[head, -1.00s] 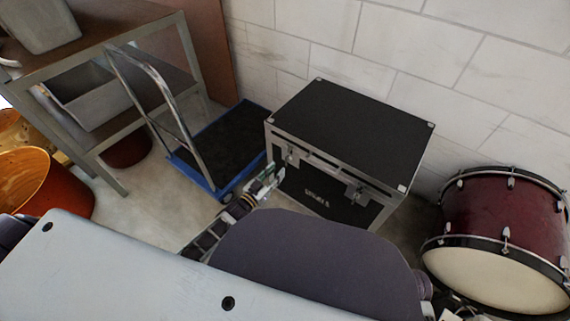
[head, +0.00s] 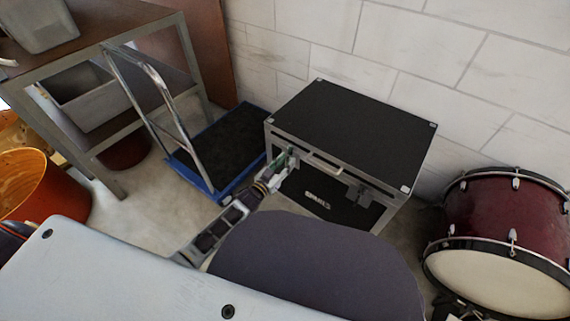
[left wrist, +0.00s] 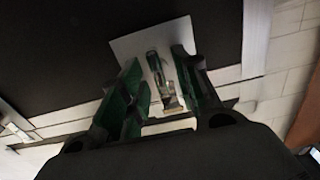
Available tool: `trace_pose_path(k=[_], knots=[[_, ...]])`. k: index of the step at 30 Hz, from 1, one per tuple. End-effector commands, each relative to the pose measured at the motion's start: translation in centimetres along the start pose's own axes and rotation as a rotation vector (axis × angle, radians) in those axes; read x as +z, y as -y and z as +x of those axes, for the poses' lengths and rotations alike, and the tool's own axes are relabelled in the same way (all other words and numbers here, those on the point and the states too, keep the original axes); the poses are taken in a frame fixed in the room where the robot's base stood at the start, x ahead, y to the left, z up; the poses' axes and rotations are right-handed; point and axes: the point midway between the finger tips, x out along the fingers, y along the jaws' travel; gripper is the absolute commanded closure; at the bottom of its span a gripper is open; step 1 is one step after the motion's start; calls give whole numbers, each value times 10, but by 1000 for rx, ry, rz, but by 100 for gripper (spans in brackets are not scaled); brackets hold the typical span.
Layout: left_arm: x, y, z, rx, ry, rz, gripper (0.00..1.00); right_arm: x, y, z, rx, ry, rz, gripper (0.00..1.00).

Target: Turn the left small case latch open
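A black case (head: 350,125) with silver edges stands against the wall, its lid down. Its left latch (head: 293,160) is on the front face, partly hidden by my left gripper (head: 281,166). In the left wrist view the latch (left wrist: 160,78) is a metal piece on a pale plate, between the two green-padded fingers of my left gripper (left wrist: 160,88). The fingers stand apart on either side, with gaps visible. The right latch (head: 358,194) is further right on the same face. My right gripper is not in view.
A dark red drum (head: 505,222) lies right of the case. A blue-edged platform trolley (head: 222,150) stands to its left, beside a metal-framed shelf (head: 115,115). An orange drum (head: 38,190) is at the far left. Some floor is clear before the trolley.

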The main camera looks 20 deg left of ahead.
Motion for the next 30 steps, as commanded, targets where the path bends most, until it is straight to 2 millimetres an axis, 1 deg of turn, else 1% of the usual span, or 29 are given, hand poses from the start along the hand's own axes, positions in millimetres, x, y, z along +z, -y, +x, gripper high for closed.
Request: trace_pose_path(k=[3, 4, 11, 23, 30], knots=[[0, 0, 0, 0, 0, 0, 68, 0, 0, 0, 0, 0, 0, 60], [0, 0, 0, 0, 0, 0, 70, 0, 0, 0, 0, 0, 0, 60], [0, 0, 0, 0, 0, 0, 100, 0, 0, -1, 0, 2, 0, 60], [-1, 0, 0, 0, -1, 40, 100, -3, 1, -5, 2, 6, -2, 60], [-2, -1, 0, 0, -2, 155, 100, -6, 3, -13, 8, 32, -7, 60]])
